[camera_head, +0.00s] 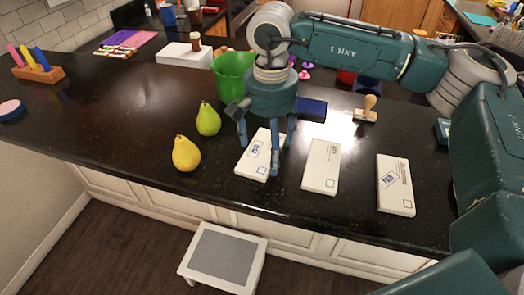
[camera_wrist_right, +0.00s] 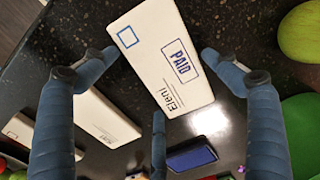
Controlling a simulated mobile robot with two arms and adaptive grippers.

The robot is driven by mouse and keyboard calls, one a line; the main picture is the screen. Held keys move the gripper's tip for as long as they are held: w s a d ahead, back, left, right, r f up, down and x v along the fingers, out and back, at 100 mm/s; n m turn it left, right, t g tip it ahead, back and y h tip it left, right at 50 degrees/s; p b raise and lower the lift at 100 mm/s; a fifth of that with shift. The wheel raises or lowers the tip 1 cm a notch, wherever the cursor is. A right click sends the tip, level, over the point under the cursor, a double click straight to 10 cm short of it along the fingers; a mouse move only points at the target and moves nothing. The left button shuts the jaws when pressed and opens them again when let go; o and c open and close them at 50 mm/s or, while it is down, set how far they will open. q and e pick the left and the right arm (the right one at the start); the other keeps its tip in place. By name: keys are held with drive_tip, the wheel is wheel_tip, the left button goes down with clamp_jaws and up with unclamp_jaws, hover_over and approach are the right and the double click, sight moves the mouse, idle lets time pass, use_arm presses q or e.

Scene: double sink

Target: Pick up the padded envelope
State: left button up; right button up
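A thick white envelope (camera_head: 249,165) with a blue PAID stamp lies flat on the dark counter beneath my right gripper (camera_head: 270,155). In the right wrist view this envelope (camera_wrist_right: 150,45) also shows the name Eleni and a small blue square. My right gripper (camera_wrist_right: 160,75) is open above it, its blue fingers spread around the envelope with nothing held. Two similar white envelopes lie to the right, a middle one (camera_head: 322,166) with a green square and a right one (camera_head: 396,185) with a stamp. I cannot tell which is padded. My left gripper is not in view.
Two pears, yellow (camera_head: 186,154) and green (camera_head: 208,119), stand just left of the envelope. A green cup (camera_head: 233,76), a blue ink pad (camera_head: 312,107) and a wooden stamp (camera_head: 366,109) are behind. The counter's left side is mostly clear. A step stool (camera_head: 224,258) stands on the floor.

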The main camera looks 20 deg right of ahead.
drive_tip(key=c, duration=0.5)
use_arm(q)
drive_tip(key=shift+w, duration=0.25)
use_arm(e)
drive_tip(key=shift+r, duration=0.1)
drive_tip(key=shift+w+r, duration=0.1)
drive_tip(key=shift+r, duration=0.4)
wheel_tip(320, 180, up, 10)
drive_tip(key=b, duration=0.3)
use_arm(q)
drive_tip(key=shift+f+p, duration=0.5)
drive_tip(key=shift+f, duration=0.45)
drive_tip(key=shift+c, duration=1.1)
use_arm(e)
wheel_tip(320, 180, up, 9)
hover_over(268, 150)
drive_tip(key=shift+f, duration=0.1)
